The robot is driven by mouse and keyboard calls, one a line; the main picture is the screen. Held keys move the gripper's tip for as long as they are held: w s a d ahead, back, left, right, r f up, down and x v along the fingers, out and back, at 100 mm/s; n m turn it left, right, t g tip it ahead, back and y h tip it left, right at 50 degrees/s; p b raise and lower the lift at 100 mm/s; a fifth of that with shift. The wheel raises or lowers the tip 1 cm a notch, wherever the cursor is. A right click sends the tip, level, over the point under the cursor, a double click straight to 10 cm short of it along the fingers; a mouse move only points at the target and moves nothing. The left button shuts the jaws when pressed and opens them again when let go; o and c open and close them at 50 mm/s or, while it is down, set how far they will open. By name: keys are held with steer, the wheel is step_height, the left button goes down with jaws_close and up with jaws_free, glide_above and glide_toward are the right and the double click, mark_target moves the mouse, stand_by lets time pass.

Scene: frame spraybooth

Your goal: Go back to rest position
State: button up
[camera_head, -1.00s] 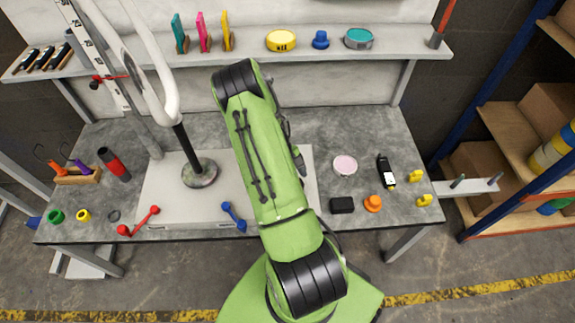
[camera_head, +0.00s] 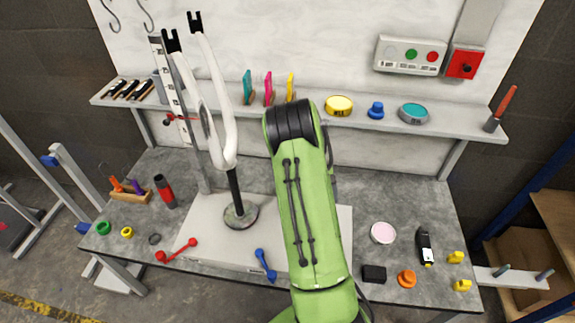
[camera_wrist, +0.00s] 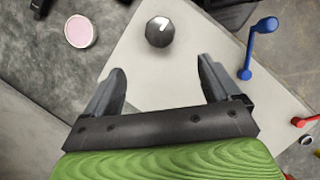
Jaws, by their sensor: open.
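My gripper (camera_wrist: 160,80) shows in the wrist view with its two fingers wide apart and nothing between them. It is above the pale plate (camera_wrist: 132,75) on the grey workbench. A dark round knob with a white mark (camera_wrist: 160,32) lies beyond the fingertips, apart from them. In the head view my green arm rises over the bench's middle, and the gripper is hidden behind it. The white fork frame (camera_head: 229,130) stands upright on its round base (camera_head: 240,216), left of my arm.
Near my arm lie a blue handle (camera_head: 265,265), a red handle (camera_head: 177,250), a pink disc (camera_head: 383,233), a black block (camera_head: 374,274) and an orange knob (camera_head: 407,278). A shelf (camera_head: 450,119) with small items runs behind. A control box (camera_head: 409,55) hangs on the wall.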

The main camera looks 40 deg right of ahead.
steer(key=a+r+t+p, duration=0.1)
steer(key=a+r+t, duration=0.2)
steer(key=a+r, duration=0.65)
steer(key=a+r+t+p, duration=0.2)
steer(key=a+r, duration=0.5)
steer(key=r, duration=0.6)
steer(key=s+a+r+t+p, duration=0.2)
steer(key=s+a+r+t, duration=0.3)
steer(key=s+a, duration=0.5)
step_height(320, 180, up, 2)
steer(key=shift+s+a+r+n, duration=0.2)
steer(key=shift+s+a+n, duration=0.15)
steer(key=shift+s, duration=0.65)
